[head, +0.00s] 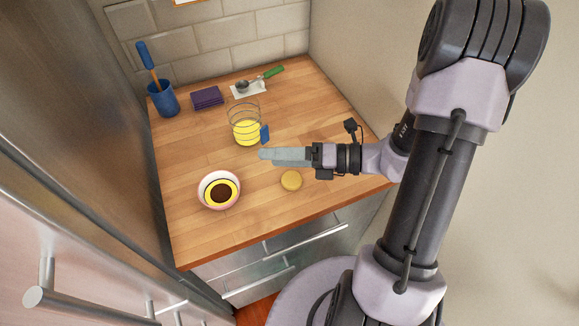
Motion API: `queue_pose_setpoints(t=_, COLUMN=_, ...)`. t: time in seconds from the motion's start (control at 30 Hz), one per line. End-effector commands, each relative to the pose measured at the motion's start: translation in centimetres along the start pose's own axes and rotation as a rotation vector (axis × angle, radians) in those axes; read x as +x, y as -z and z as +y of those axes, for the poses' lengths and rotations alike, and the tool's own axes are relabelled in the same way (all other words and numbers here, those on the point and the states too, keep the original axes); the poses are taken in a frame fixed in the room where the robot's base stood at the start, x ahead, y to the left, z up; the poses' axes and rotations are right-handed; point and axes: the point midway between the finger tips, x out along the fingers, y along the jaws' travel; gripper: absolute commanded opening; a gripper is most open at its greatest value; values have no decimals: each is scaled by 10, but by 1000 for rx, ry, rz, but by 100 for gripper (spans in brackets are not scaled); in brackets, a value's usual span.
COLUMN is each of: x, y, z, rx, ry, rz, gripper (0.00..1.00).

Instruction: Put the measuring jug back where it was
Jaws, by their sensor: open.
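The measuring jug (246,130) is a clear vessel with dark rings, yellow contents in its lower part and a blue handle (265,134) on its right side. It stands upright on the wooden counter (200,150), towards the middle. My gripper (262,155) comes in from the right, with its pale fingers pointing left, just in front of the jug's handle. It is open and holds nothing that I can see. Whether a finger touches the jug cannot be told from this view.
A bowl with yellow and dark contents (220,190) stands front left. At the back are a blue cup with a tool (163,99), folded purple cloths (207,97) and a green-handled scoop (262,79). The left counter is mostly clear.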

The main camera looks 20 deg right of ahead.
Motion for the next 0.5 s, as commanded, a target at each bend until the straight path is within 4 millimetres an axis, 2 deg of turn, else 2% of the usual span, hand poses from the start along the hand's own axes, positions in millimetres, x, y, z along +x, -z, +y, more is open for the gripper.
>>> queue_pose_setpoints(t=0.03, x=14, y=17, z=35, rx=-239, ry=3, rz=176, gripper=86)
queue_pose_setpoints(t=0.1, x=22, y=50, z=71, rx=-608, ry=-3, rz=433, gripper=86)
queue_pose_setpoints(t=0.17, x=18, y=76, z=94, rx=-955, ry=-23, rz=651, gripper=86)
queue_pose_setpoints(t=0.2, x=11, y=88, z=106, rx=-1200, ry=-40, rz=794, gripper=86)
queue_pose_setpoints(t=0.23, x=5, y=94, z=113, rx=-1385, ry=-54, rz=895, gripper=86)
queue_pose_setpoints(t=0.3, x=-11, y=98, z=126, rx=-1800, ry=-85, rz=1108, gripper=86)
queue_pose_setpoints(t=0.4, x=-28, y=86, z=144, rx=-2275, ry=-103, rz=1327, gripper=86)
queue_pose_setpoints(t=0.5, x=-37, y=73, z=159, rx=-2562, ry=-97, rz=1452, gripper=86)
